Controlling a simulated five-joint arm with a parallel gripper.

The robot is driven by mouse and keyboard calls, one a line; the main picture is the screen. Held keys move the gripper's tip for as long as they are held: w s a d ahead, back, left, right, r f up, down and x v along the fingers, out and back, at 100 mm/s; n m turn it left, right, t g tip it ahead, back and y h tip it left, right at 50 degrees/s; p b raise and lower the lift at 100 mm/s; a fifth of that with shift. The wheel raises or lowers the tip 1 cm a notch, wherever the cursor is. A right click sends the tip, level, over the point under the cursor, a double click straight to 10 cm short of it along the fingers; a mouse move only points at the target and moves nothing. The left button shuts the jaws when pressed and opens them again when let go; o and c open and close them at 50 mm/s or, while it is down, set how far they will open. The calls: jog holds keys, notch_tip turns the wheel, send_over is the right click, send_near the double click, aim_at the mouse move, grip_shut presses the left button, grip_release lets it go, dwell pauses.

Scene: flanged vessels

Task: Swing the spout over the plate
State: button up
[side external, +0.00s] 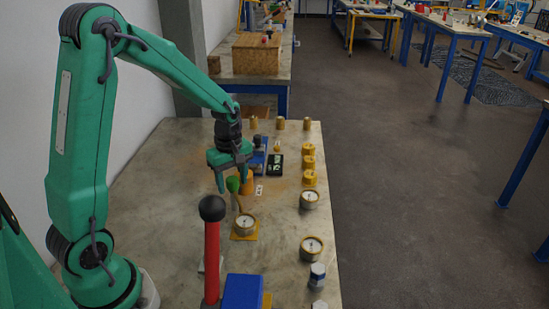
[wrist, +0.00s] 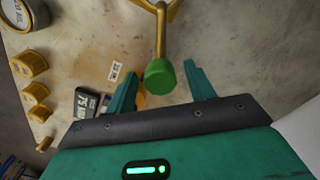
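A green knob (wrist: 160,76) caps a brass-coloured tube (wrist: 161,35) that forks at the top edge of the wrist view; I take this to be the spout or its handle. In the side view the green knob (side external: 232,184) stands just below my gripper (side external: 234,184). My gripper is open, with its two fingers apart on either side of the knob in the wrist view (wrist: 160,71); I see no clear contact. A flat yellow plate (side external: 236,236) lies under a round gauge (side external: 246,223) near the tube. I cannot tell whether it is the task's plate.
A red lever with a black ball (side external: 212,230) and a blue block (side external: 243,291) stand in front. Gauges (side external: 310,199), yellow fittings (side external: 309,163) and a black display (side external: 277,165) line the right side. An orange cone (side external: 249,183) is close to the gripper. The table's left is clear.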

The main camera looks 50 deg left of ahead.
jog(key=shift+r, duration=0.1)
notch_tip(320, 180, up, 7)
jog(key=shift+r, duration=0.35)
dwell(0.4)
jog(key=shift+s+d+r, duration=0.15)
jog(key=shift+d+r, duration=0.1)
jog(key=s+d+r+m+t, duration=0.2)
jog(key=s+d+r+m, duration=0.2)
jog(key=s+m, duration=0.3)
jog(key=s+d+r+m+t, duration=0.3)
jog(key=s+m, duration=0.4)
jog(key=m, duration=0.3)
jog(key=shift+s+d+r+t, duration=0.35)
jog(key=shift+d+r, duration=0.55)
jog(key=shift+d, duration=0.35)
